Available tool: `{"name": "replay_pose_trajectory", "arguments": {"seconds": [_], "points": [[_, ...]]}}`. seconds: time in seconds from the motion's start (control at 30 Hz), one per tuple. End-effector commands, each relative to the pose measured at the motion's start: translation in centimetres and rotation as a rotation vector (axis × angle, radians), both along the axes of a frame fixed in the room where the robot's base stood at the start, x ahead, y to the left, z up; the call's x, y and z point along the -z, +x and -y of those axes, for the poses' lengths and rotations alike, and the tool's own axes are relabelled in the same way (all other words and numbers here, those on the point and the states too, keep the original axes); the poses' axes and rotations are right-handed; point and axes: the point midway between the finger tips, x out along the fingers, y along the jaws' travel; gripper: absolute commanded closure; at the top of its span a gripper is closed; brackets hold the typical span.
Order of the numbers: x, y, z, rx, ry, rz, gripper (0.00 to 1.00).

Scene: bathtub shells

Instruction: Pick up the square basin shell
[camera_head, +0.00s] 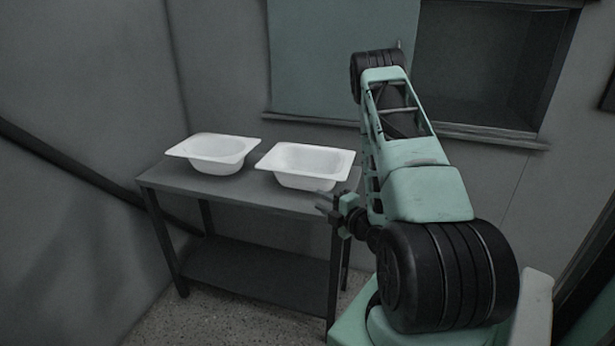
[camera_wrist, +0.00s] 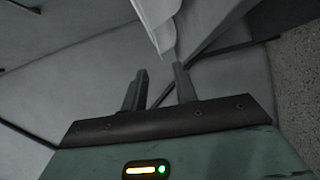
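Two white basin shells stand side by side on a dark grey table (camera_head: 240,190). The left basin shell (camera_head: 213,150) has a flat, wide rim and a rounded bowl. The right basin shell (camera_head: 305,165) has a longer, boxier body. I cannot tell for sure which is the square one. My gripper (camera_head: 328,204) is just off the table's right front corner, close to the right basin. In the wrist view, my gripper (camera_wrist: 157,84) has its two fingers apart with nothing between them. A white basin edge (camera_wrist: 158,20) shows just beyond the fingertips, apart from them.
The table has a lower shelf (camera_head: 255,270), which is empty. A dark pipe (camera_head: 80,170) runs down the left wall. A recessed opening (camera_head: 490,70) with a ledge (camera_head: 480,130) is in the wall behind my arm. The tabletop's front strip is clear.

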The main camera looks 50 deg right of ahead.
Motion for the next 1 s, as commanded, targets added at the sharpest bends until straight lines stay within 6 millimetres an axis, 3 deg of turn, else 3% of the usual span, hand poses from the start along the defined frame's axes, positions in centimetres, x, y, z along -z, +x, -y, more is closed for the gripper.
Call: {"name": "replay_pose_trajectory", "arguments": {"seconds": [0.1, 0.23, 0.7, 1.0], "points": [[0.3, -1.8, 1.1, 0.037, -0.045, 0.045, 0.71], [0.0, -1.4, 1.7, 0.047, -0.064, 0.065, 0.71], [-0.2, 7.7, 3.6, 0.047, -0.062, 0.065, 0.71], [-0.2, 10.1, 4.2, 0.047, -0.062, 0.063, 0.71]]}}
